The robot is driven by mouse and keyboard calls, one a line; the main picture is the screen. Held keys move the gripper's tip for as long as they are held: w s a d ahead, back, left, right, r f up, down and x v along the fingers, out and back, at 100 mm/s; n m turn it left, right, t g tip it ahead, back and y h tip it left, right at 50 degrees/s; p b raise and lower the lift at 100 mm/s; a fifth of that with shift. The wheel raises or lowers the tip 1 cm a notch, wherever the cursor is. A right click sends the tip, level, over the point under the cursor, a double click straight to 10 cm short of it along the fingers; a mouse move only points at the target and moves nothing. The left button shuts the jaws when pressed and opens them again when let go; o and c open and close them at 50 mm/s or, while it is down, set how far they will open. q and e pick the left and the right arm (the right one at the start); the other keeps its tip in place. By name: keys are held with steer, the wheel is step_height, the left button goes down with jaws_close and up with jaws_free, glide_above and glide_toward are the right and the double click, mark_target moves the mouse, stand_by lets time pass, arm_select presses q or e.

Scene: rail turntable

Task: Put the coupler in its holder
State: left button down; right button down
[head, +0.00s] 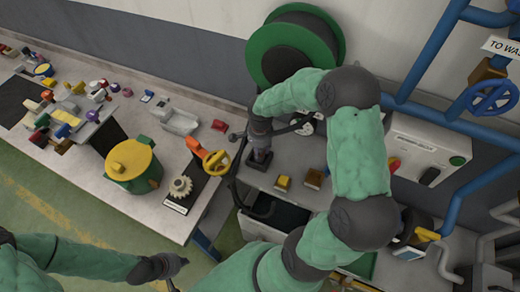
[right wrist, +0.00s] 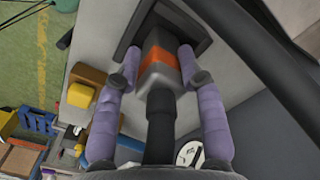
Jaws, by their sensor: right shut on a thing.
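The coupler (right wrist: 160,68) is a grey block with an orange band and a black hose at its back. In the right wrist view it stands between the purple fingers of my right gripper (right wrist: 160,62), which is shut on it. Its front end meets the dark square holder (right wrist: 131,38); I cannot tell how deep it sits. In the head view my right gripper (head: 259,138) points down just above the dark holder (head: 258,163) on the grey bench, and the coupler is mostly hidden. My left gripper (head: 178,262) is low in the head view, away from the bench; its jaws are unclear.
A green hose reel (head: 293,45) hangs behind the bench. Yellow and brown blocks (head: 283,183) stand right of the holder. A yellow-green pot (head: 133,166) and a gear (head: 181,187) stand on the left table. The black hose curves close by my right gripper.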

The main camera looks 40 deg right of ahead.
steer(key=shift+f, duration=0.1)
steer(key=c, duration=0.8)
jaws_free()
steer(key=shift+o, duration=0.2)
step_height(320, 180, up, 12)
steer(key=shift+r+p, duration=0.15)
steer(key=shift+p, duration=0.2)
